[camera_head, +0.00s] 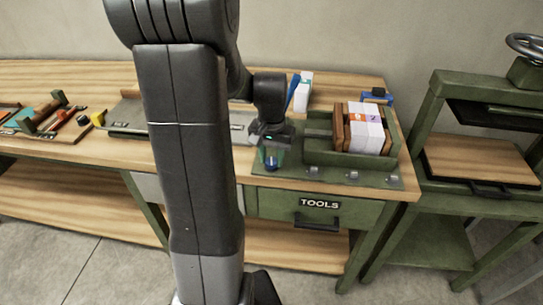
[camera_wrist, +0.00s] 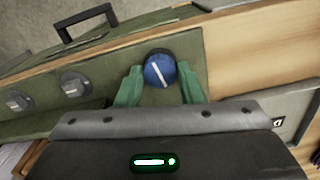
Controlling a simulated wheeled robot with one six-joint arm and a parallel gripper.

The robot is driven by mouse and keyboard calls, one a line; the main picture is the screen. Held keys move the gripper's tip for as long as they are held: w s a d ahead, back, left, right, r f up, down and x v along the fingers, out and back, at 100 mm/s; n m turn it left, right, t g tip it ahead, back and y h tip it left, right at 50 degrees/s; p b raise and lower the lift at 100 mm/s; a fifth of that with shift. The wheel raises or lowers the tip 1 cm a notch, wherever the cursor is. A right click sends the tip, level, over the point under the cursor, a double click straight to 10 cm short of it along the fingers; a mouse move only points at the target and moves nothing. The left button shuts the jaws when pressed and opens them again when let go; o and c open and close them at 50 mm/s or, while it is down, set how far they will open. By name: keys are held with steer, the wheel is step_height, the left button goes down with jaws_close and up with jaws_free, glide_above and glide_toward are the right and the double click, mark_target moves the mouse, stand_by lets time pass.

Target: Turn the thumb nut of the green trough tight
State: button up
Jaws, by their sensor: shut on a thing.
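The green trough (camera_head: 340,160) stands on a green base plate at the right end of the wooden bench, with white-and-brown blocks stacked in it. The thumb nut (camera_wrist: 160,70) is a round blue knob with a white line across its face, tilted in the wrist view. It also shows as a small blue spot in the head view (camera_head: 271,164), at the left part of the plate. My gripper (camera_wrist: 160,90) has its green fingers on both sides of the nut and is shut on it. The thread under the nut is hidden.
Several small metal knobs (camera_head: 352,174) line the front of the plate. A white-and-blue box (camera_head: 302,92) and a blue item (camera_head: 377,96) stand behind. A drawer marked TOOLS (camera_head: 318,207) is below. A green press stand (camera_head: 480,150) is at right. My arm hides the bench's middle.

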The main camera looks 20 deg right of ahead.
mark_target(272, 161)
steer(key=shift+r+m, duration=0.1)
steer(key=shift+m, duration=0.8)
steer(key=o, duration=1)
step_height(272, 161, up, 14)
steer(key=shift+f, duration=0.2)
step_height(272, 161, down, 14)
steer(key=shift+r, duration=0.1)
stand_by(0.5)
